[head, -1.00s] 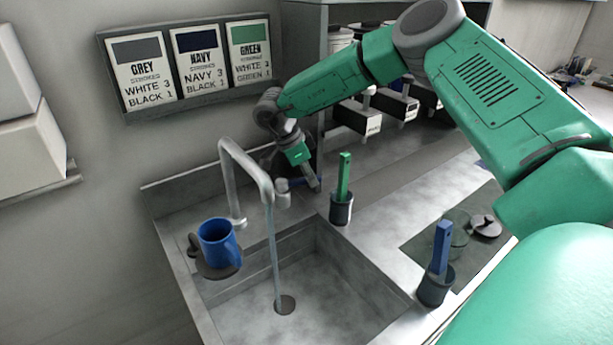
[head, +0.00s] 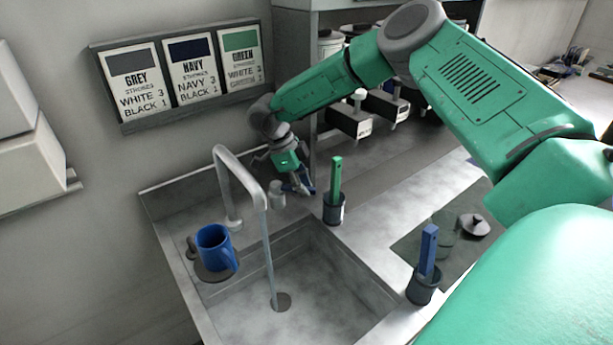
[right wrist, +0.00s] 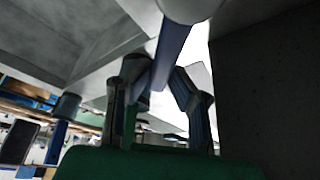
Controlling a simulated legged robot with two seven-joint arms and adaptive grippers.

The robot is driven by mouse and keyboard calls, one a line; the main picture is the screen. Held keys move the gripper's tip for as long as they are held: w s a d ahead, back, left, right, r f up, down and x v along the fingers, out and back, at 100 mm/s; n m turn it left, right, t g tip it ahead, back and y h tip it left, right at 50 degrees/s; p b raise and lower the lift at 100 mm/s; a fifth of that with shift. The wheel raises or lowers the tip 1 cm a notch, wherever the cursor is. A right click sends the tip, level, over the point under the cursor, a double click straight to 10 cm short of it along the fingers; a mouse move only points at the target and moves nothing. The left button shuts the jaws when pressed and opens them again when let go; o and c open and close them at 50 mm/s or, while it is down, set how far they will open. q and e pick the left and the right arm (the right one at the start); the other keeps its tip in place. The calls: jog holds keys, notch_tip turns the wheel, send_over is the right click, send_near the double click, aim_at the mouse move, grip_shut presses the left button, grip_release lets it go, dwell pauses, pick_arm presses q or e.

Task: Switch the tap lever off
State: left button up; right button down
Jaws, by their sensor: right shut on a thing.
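The tap (head: 240,180) is a grey bent spout over the sink basin (head: 330,290). A thin stream of water (head: 267,260) runs from its end down to the drain. The lever's grey valve body (head: 278,194) stands just right of the spout. My right gripper (head: 301,187) is beside it, reaching down from behind. In the right wrist view, the blue tap lever (right wrist: 172,48) extends from a pale round body between the fingers of my right gripper (right wrist: 158,85), which is shut on it. The fingers partly hide the lever in the head view. My left gripper is not in view.
A blue mug (head: 214,248) sits on a round holder at the sink's left. A cup with a green-handled tool (head: 335,180) stands close right of the gripper. A cup with a blue-handled tool (head: 428,250) is nearer. A sign board (head: 185,70) hangs on the wall.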

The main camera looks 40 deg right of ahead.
jog(key=a+m+y+p, duration=0.1)
jog(key=m, duration=0.1)
jog(key=a+r+m, duration=0.1)
jog(key=a+m, duration=0.1)
jog(key=shift+s+m+y+p, duration=0.15)
jog(key=shift+m+y+p, duration=0.15)
jog(key=shift+y+p, duration=0.1)
jog(key=shift+a+f+m+y+p, duration=0.1)
jog(key=shift+a+m+y+p, duration=0.25)
jog(key=shift+a+m, duration=0.45)
jog(key=shift+a+m+y+p, duration=0.2)
jog(key=shift+a+m+y, duration=0.2)
jog(key=shift+m, duration=0.8)
jog(key=c, duration=1.5)
grip_release()
jog(key=shift+f+g, duration=0.25)
jog(key=shift+g, duration=0.05)
